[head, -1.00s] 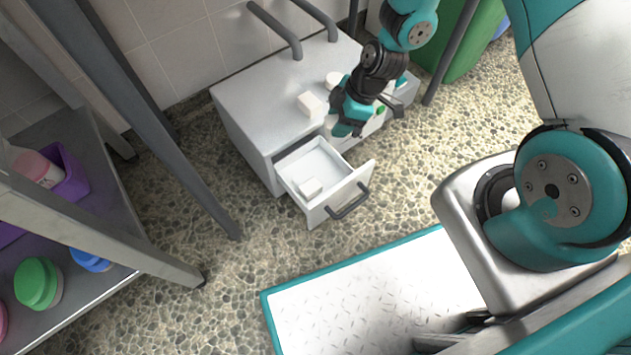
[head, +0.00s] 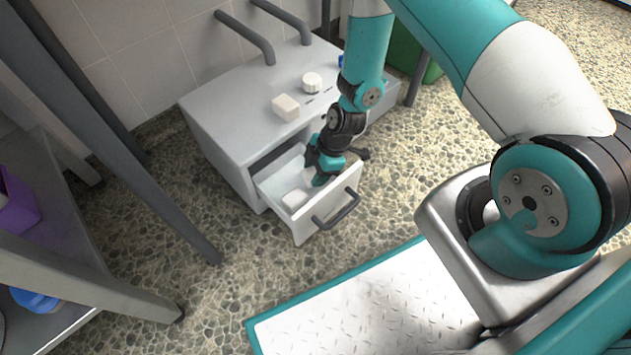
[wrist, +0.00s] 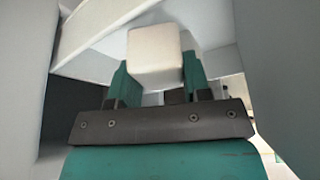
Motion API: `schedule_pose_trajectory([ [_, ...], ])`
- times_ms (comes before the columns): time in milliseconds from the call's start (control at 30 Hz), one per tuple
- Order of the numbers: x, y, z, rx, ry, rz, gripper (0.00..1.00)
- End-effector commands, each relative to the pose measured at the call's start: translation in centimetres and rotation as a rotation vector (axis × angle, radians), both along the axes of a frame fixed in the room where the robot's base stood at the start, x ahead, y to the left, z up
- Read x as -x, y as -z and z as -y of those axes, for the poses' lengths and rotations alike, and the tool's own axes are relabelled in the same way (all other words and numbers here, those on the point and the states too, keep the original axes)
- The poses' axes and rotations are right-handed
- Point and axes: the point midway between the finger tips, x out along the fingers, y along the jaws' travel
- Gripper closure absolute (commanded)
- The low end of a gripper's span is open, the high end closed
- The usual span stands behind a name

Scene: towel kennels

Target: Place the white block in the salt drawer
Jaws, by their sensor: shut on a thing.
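The open drawer (head: 322,208) is pulled out from the front of the grey-white cabinet (head: 215,125). My gripper (head: 316,176) is down inside the drawer, at its right side. It is shut on a white block (wrist: 155,57), which shows between the teal fingers in the wrist view. In the head view only part of that block shows beside the fingers. I cannot tell whether the held block touches the drawer floor. No salt label is readable.
A third white block (head: 286,107) and a white round knob-like piece (head: 312,83) are on the cabinet top. A grey drawer handle (head: 337,209) sticks out in front. A shelf with a purple bin (head: 18,205) stands at left. The pebbled floor before the drawer is clear.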

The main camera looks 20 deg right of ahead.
Motion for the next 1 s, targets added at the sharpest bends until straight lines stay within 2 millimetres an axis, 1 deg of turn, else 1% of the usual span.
schedule_pose_trajectory([
  [33, 0.0, 1.1, 0.0, 0.0, 0.001, -0.001, 0.85],
  [100, 0.1, 2.4, 0.0, 0.0, 0.0, -0.002, 0.85],
  [200, 0.0, 3.7, 0.0, 0.0, 0.001, -0.001, 0.85],
  [467, 0.0, 3.6, 0.0, 0.0, 0.001, -0.001, 0.85],
  [567, 0.0, 3.9, 0.0, 0.0, 0.001, -0.001, 0.85],
  [600, 0.1, 4.0, 0.0, 0.0, 0.001, -0.001, 0.53],
  [667, 0.1, 3.9, 0.0, 0.0, 0.001, -0.001, 0.4],
  [700, 0.1, 3.9, 0.0, 0.0, 0.001, -0.001, 0.3],
  [1000, 0.0, 3.6, 0.0, 0.0, 0.001, -0.001, 0.3],
])
